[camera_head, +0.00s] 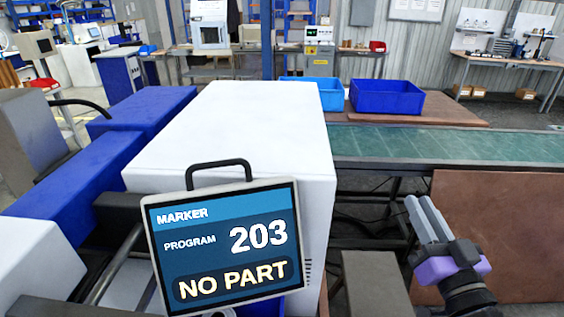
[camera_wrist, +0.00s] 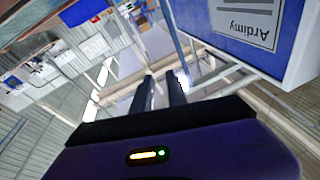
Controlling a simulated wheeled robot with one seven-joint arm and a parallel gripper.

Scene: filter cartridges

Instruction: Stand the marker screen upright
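The marker screen (camera_head: 224,246) is a pale-framed panel with a black handle (camera_head: 218,165) on top, at the front centre of the head view. It reads "MARKER PROGRAM 203 NO PART". It sits tilted, its right side higher than its left; how far it leans back or forward is hard to tell. My gripper (camera_head: 418,204) is well to the right of the screen, apart from it, with its grey fingers pointing up. In the wrist view my gripper (camera_wrist: 160,84) shows two dark fingers with a narrow gap and nothing between them. The screen is not recognisable in the wrist view.
A large white machine housing (camera_head: 240,125) stands behind the screen, with blue machine parts (camera_head: 85,180) to the left. A green conveyor (camera_head: 440,145) runs to the right. Blue bins (camera_head: 386,98) sit on a brown table behind it. A brown panel (camera_head: 510,230) stands beside my gripper.

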